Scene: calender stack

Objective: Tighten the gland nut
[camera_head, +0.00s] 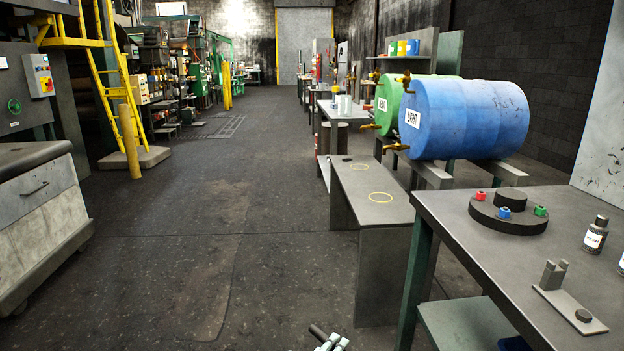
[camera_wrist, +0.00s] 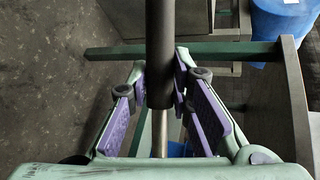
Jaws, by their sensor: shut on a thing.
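My gripper (camera_wrist: 160,100) is shut on a dark cylindrical grip (camera_wrist: 160,50). A thinner metal rod (camera_wrist: 159,135) continues from the grip back between the jaws toward the wrist. In the head view the gripper (camera_head: 330,342) shows at the bottom edge, low and left of the workbench, with the dark grip (camera_head: 317,332) sticking out to the upper left. The far end of this tool is not clear. I cannot pick out a gland nut in either view.
The workbench (camera_head: 470,235) at right bears a round black base (camera_head: 483,214) with red, blue and green pieces, small bottles (camera_head: 595,236) and a metal bracket (camera_head: 560,302). A low bench (camera_head: 370,200), a blue drum (camera_head: 465,120) and a green drum (camera_head: 388,105) stand behind. The floor (camera_head: 200,260) at left is clear.

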